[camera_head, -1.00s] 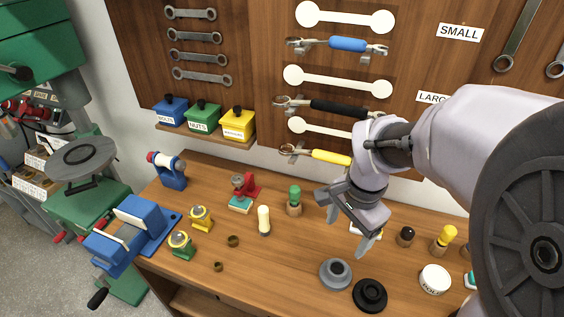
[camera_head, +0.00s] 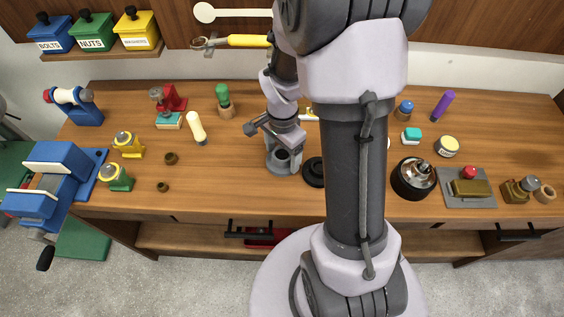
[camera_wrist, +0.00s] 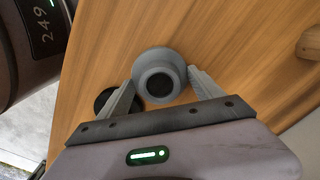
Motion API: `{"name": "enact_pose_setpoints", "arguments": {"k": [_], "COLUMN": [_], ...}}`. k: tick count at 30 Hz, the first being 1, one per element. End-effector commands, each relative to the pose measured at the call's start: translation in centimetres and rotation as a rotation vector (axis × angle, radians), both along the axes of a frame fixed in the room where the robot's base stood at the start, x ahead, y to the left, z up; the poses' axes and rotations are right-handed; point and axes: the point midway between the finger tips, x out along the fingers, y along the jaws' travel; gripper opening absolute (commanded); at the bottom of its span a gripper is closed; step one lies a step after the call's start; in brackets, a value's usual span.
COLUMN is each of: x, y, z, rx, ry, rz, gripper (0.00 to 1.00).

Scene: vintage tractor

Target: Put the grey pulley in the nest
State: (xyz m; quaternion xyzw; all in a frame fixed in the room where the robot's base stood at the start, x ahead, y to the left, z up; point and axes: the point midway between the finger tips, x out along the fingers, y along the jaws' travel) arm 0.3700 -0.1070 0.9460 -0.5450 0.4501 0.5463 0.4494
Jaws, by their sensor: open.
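The grey pulley (camera_head: 283,170), a round stepped disc with a dark central hole, sits on the wooden bench in front of my arm. My gripper (camera_head: 284,157) is down at it, pointing at the bench. In the wrist view the grey pulley (camera_wrist: 150,64) lies between the fingers of my gripper (camera_wrist: 162,76), one finger on each side. The jaws are open. I cannot tell whether either finger touches it. I cannot tell which thing is the nest; a grey plate with a brass block and red knob (camera_head: 468,190) stands at right.
A black pulley (camera_head: 314,173) lies close to the right of the grey one, and a black round device with a metal spindle (camera_head: 413,178) stands farther right. A blue vise (camera_head: 57,182) is at the left edge.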

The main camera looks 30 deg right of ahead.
Motion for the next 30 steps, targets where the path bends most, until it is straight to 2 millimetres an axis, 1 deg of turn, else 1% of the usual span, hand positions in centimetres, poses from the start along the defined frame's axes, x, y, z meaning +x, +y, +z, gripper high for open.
{"name": "enact_pose_setpoints", "arguments": {"k": [1,5,6,11,15,17,18,26,30], "x": [0.0,0.0,0.0,0.0,0.0,0.0,0.0,0.1,0.1], "y": [0.0,0.0,0.0,0.0,0.0,0.0,0.0,0.0,0.0], "z": [-0.6,-0.3,-0.3,-0.3,-0.3,-0.3,-0.3,-0.2,0.5], "rx": [0.0,0.0,0.0,0.0,0.0,0.0,0.0,-0.001,-0.001], "ry": [0.0,-0.001,-0.001,-0.001,-0.001,-0.001,-0.001,-0.002,-0.003], "rz": [0.0,0.0,0.0,0.0,0.0,0.0,0.0,0.0,0.0], "gripper": [0.76,0.76,0.74,0.42,0.15,0.03,0.0,0.0,0.0]}}
